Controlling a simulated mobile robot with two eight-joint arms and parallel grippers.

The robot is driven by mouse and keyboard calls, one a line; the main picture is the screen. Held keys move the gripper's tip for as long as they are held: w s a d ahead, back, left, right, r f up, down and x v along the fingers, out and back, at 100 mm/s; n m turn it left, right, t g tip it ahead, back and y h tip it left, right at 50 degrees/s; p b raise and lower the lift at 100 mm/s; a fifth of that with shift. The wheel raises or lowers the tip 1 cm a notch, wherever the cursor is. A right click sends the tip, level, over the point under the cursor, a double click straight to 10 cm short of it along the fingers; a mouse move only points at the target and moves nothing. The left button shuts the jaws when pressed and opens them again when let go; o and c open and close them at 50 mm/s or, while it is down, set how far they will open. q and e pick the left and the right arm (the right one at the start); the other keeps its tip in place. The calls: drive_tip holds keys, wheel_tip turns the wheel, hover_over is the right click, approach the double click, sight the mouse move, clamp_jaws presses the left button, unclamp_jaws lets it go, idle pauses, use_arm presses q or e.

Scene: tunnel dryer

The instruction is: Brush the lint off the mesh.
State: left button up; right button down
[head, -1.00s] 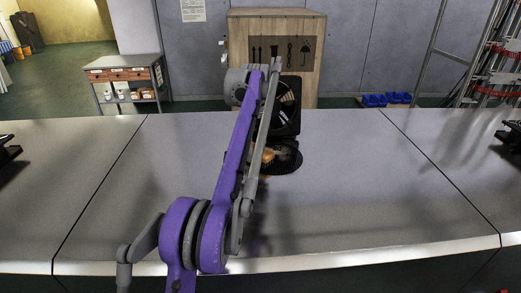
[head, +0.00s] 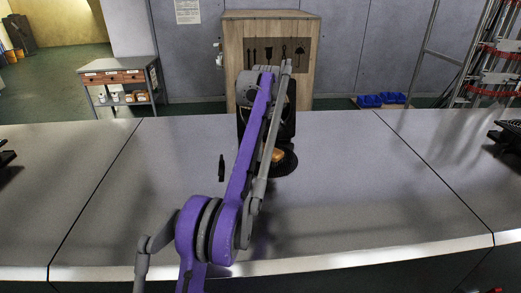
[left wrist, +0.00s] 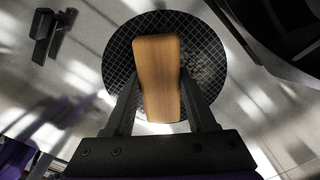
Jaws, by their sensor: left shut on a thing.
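My left gripper (left wrist: 160,92) is shut on a wooden-backed brush (left wrist: 158,75), one finger on each side. The brush is over the round mesh (left wrist: 118,62), a dark disc with a pale grid, and hides its middle. I cannot tell if the bristles touch it. A greyish mottled patch, perhaps lint (left wrist: 207,70), shows on the mesh right of the brush. In the head view the brush (head: 278,156) shows as a brown patch above the dark mesh (head: 286,168); my purple arm hides the left gripper. My right gripper is out of view.
A black upright housing (head: 289,122) stands just behind the mesh. A small black object (head: 221,168) stands on the table left of my arm; black parts (left wrist: 45,38) show upper left in the wrist view.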

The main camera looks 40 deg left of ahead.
sight(275, 148)
use_arm(q)
drive_tip(key=shift+w+d+r, duration=0.1)
drive_tip(key=shift+w+d, duration=1)
drive_tip(key=shift+d, duration=0.2)
drive_tip(key=shift+w+d, duration=1.15)
drive_tip(key=shift+d, duration=0.25)
drive_tip(key=shift+s+a+f, duration=0.2)
drive_tip(key=shift+s+a, duration=0.3)
drive_tip(key=shift+a, duration=0.1)
drive_tip(key=shift+s+a+r+b, duration=0.15)
drive_tip(key=shift+s+a+b, duration=0.15)
drive_tip(key=shift+s+a, duration=0.85)
drive_tip(key=shift+a, duration=0.25)
drive_tip(key=shift+s+a, duration=1.2)
drive_tip(key=shift+a, duration=0.2)
drive_tip(key=shift+s+a+b, duration=0.3)
drive_tip(key=shift+s+a, duration=0.6)
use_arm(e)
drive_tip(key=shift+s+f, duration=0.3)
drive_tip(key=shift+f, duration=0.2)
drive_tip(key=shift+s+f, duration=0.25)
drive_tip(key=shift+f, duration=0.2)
